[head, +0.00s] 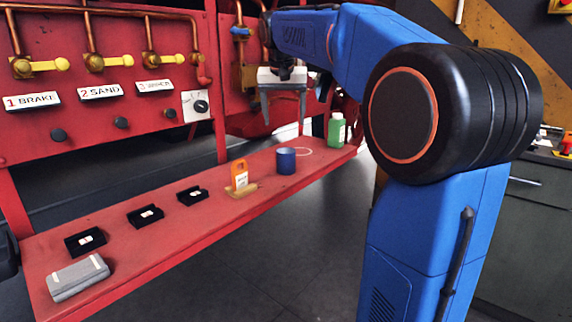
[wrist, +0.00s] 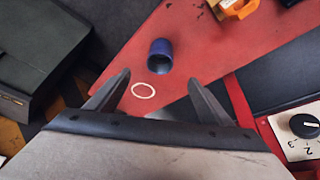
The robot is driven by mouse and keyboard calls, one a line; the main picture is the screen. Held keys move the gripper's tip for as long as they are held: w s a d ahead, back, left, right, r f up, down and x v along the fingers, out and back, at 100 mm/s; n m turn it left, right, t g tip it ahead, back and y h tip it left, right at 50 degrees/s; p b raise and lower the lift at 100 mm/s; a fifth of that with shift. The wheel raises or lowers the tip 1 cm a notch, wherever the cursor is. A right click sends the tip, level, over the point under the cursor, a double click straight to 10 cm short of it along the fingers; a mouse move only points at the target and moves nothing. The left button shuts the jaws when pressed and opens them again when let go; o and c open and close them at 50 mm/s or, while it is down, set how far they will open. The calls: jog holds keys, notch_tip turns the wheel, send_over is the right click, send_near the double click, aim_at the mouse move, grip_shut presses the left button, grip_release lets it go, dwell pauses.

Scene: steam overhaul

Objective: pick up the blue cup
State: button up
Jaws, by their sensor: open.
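My gripper (head: 285,118) is open and empty, fingers pointing down, above the shelf near the cup. In the wrist view, my gripper's two fingers (wrist: 158,82) are spread wide, with the cup beyond the gap between them.
A white ring mark (head: 304,151) lies beside the cup. A red panel with valves and pipes (head: 110,100) rises behind.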

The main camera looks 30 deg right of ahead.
aim_at(286, 156)
jog(key=x, duration=1.7)
jog(key=shift+a, duration=0.1)
jog(key=c, duration=1.2)
